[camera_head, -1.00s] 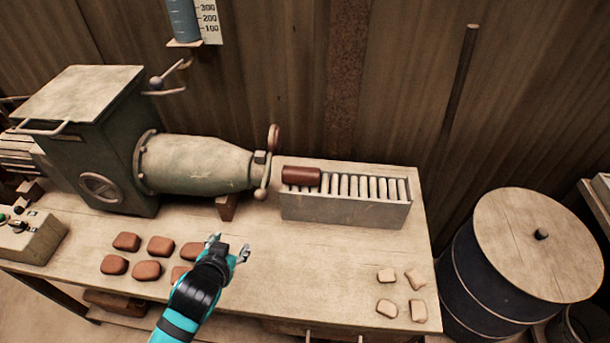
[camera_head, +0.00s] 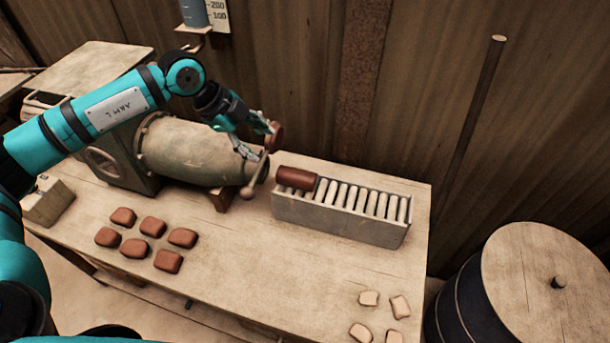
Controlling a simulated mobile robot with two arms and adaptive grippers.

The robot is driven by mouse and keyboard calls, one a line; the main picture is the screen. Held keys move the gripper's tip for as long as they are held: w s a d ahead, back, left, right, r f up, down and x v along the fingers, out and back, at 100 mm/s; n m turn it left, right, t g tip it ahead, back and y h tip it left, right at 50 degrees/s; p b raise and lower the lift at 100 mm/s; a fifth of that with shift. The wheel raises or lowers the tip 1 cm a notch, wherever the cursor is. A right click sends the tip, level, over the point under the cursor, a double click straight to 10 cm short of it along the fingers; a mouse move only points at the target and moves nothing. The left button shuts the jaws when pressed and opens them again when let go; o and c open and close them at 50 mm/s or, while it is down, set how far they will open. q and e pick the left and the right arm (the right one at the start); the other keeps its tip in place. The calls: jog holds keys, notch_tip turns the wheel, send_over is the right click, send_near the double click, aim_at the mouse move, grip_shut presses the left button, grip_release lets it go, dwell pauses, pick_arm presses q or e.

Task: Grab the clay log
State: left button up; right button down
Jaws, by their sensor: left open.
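The clay log (camera_head: 296,178) is a short reddish-brown cylinder. It lies on the left end of the roller tray (camera_head: 340,219), across the white rollers. My left gripper (camera_head: 260,143) is open and empty, up by the nozzle end of the green machine (camera_head: 195,152). It is to the left of the log and higher in the picture, apart from the log. The log is in clear sight. My right gripper is not in view.
Several reddish clay pieces (camera_head: 152,227) lie at the table's front left, and several pale pieces (camera_head: 369,298) at its front right. The middle of the table (camera_head: 262,268) is clear.

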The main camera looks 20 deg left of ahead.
pick_arm(q)
jog(key=p, duration=0.2)
send_near(293, 174)
jog(key=x, duration=0.5)
jog(key=shift+w+a+f+p, duration=0.15)
jog(key=shift+a+p, duration=0.05)
jog(key=shift+p, duration=0.15)
jog(key=shift+w+d+f, duration=0.1)
jog(key=shift+d+f, duration=0.1)
jog(key=shift+f, duration=0.2)
jog(key=shift+d+f+p, duration=0.2)
jog(key=shift+f+p, duration=0.1)
jog(key=shift+p, duration=0.1)
jog(key=p+x, duration=0.1)
jog(key=x, duration=0.3)
jog(key=shift+w+d+f, duration=0.1)
jog(key=shift+d+f, duration=0.05)
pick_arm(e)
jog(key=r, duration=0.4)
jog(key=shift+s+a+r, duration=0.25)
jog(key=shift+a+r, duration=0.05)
pick_arm(q)
jog(key=shift+c, duration=0.3)
jog(key=c, duration=0.7)
grip_shut()
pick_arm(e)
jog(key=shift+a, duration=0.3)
